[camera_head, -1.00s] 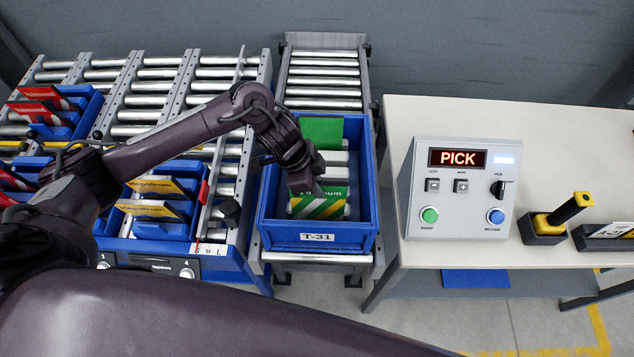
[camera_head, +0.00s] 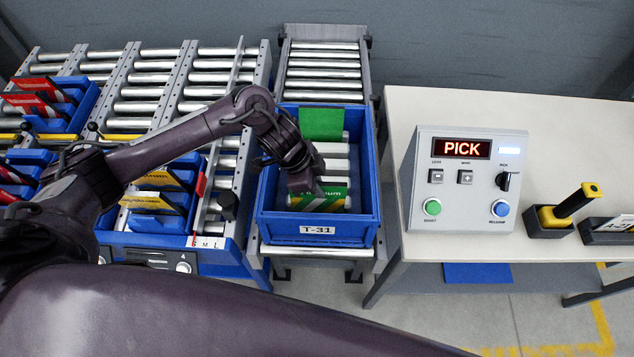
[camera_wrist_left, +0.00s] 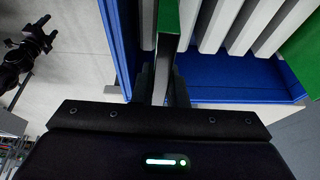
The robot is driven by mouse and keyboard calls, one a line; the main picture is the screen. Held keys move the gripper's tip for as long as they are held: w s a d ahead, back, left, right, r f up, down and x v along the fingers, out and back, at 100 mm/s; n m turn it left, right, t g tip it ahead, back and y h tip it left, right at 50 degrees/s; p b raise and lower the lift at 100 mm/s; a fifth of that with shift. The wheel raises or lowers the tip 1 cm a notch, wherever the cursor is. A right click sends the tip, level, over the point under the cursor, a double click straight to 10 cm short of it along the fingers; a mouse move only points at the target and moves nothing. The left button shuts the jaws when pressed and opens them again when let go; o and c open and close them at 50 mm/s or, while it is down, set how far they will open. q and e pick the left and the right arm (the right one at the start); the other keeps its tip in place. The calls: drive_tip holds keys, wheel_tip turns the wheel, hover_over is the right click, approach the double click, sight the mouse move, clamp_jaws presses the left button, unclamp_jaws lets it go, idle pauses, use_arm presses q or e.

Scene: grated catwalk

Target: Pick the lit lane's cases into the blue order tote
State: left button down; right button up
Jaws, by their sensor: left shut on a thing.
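The blue order tote (camera_head: 318,233), labelled T-31, stands on the middle roller conveyor. In the left wrist view my left gripper (camera_wrist_left: 165,88) grips the case's narrow green edge (camera_wrist_left: 168,20) beside the blue tote wall. I cannot tell whether the case touches the tote floor. Another green panel (camera_head: 321,124) stands at the tote's back.
Several white bars (camera_wrist_left: 242,22) lie across the tote. On the right, a table carries a console (camera_head: 465,180) reading PICK and a yellow-black handheld tool (camera_head: 567,208).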

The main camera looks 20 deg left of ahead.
use_arm(q)
drive_tip(key=shift+f+b, duration=0.8)
drive_tip(key=shift+f, duration=0.55)
drive_tip(key=c, duration=1.4)
unclamp_jaws()
drive_tip(key=shift+o, duration=0.4)
drive_tip(key=o, duration=0.4)
drive_tip(key=shift+c, duration=0.2)
wheel_tip(320, 180, up, 8)
drive_tip(key=p, duration=0.8)
